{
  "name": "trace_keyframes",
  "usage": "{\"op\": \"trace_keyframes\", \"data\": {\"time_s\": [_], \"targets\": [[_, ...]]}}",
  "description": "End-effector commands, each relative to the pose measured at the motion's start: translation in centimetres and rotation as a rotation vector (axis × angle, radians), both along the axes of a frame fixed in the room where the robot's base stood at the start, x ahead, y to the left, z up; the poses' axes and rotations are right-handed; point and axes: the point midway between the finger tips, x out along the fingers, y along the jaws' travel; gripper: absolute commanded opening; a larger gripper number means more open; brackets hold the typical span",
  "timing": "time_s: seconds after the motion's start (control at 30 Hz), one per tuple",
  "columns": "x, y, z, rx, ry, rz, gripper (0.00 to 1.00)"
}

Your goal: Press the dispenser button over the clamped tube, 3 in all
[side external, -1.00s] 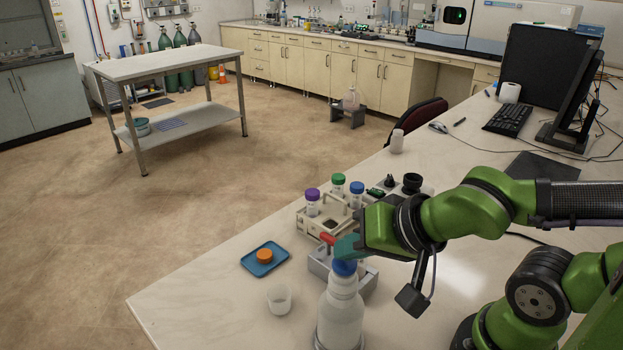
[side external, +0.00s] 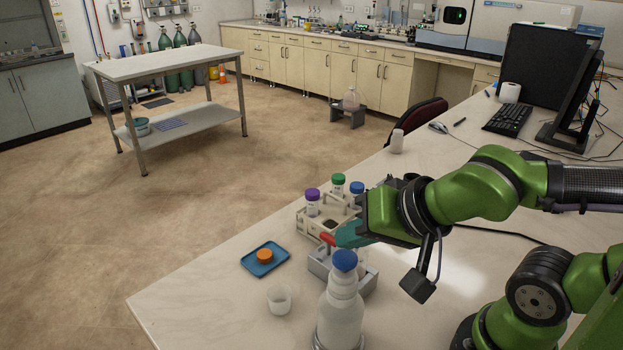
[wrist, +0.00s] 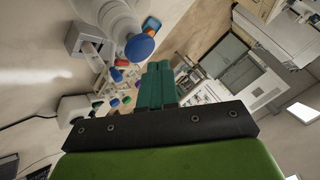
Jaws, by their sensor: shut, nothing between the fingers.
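The dispenser is a white bottle (side external: 340,312) with a blue domed button (side external: 344,260) on top, at the table's front. In the wrist view the blue button (wrist: 140,47) is just beyond the fingertips. My gripper (side external: 342,237) has teal fingers, shut and empty, above and behind the button in the side view; a gap to it appears in the wrist view (wrist: 158,67). A grey clamp block (side external: 318,263) stands behind the bottle; the tube in it is mostly hidden. A small red part (side external: 327,239) shows by the fingertips.
A rack (side external: 311,226) holds tubes with purple, green and blue caps behind the block. The table's left front is clear.

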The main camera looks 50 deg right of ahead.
Motion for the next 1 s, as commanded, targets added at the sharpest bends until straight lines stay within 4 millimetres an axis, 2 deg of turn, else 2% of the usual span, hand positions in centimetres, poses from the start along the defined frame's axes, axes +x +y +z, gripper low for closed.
{"op": "trace_keyframes", "data": {"time_s": [0.27,0.73,1.0], "targets": [[0.0,0.0,0.4,0.001,-0.002,0.001,0.0],[0.0,0.1,4.7,0.001,-0.003,0.001,0.0],[0.0,0.0,5.0,0.001,-0.001,0.001,0.0]]}}
